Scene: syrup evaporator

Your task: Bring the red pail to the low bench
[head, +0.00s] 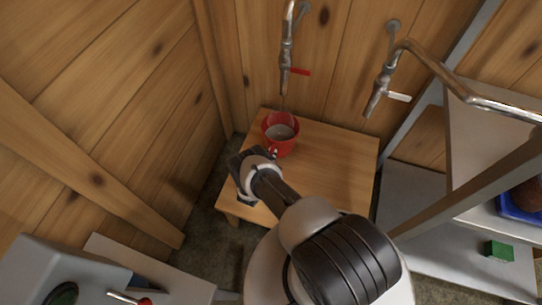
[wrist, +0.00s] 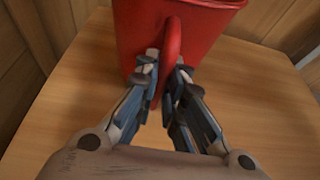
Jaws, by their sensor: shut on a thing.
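The red pail (head: 280,133) stands upright over the left back part of the low wooden bench (head: 335,165) in the head view, under a tap with a red lever. Greyish content shows inside it. In the wrist view the pail (wrist: 205,22) fills the top, and its red handle (wrist: 172,50) sits between my fingers. My gripper (wrist: 167,72) is shut on that handle. In the head view my gripper (head: 272,153) reaches the pail's near side, and its fingertips are partly hidden. I cannot tell whether the pail's base touches the bench.
The red-lever tap (head: 287,65) hangs just above the pail. A second tap with a white lever (head: 398,97) is to the right. Wooden walls close in behind and left. Shelves at right hold a green block (head: 498,250) and a blue container (head: 520,207). The bench's right part is clear.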

